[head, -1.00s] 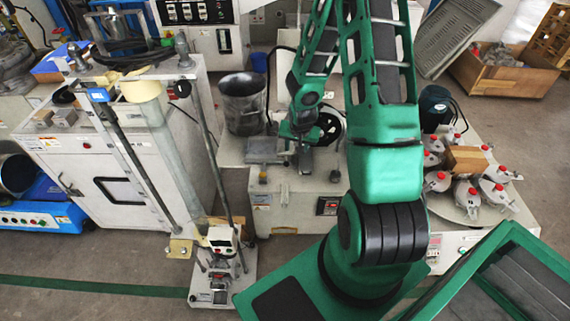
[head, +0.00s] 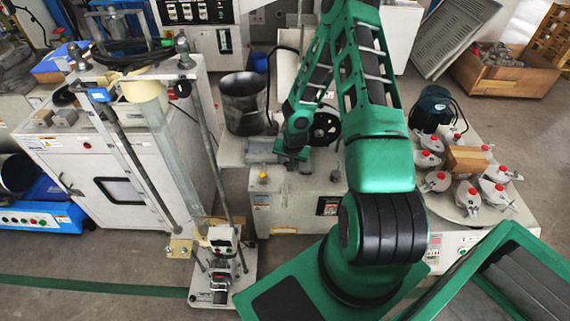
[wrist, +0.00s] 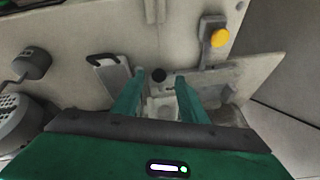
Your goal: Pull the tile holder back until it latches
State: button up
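My gripper (wrist: 158,78) is open in the wrist view, its two green fingers apart. A grey plate-like part (wrist: 240,80), which looks like the tile holder, lies just right of the fingers, partly hidden by the right one. In the head view my gripper (head: 291,156) hangs low over the bench machine, beside a grey block (head: 262,150). The fingertips are too small there to make out, and the latch cannot be made out.
A yellow knob (wrist: 219,38) on a grey bracket stands close to the right finger. A grey handle-shaped part (wrist: 108,75) is left of the fingers. A metal pot (head: 243,103) and a black handwheel (head: 325,129) flank my gripper. A turntable (head: 468,208) with red-topped weights is at right.

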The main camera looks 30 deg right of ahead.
jog(key=shift+x, duration=1.1)
grip_shut()
jog(key=shift+w, duration=0.1)
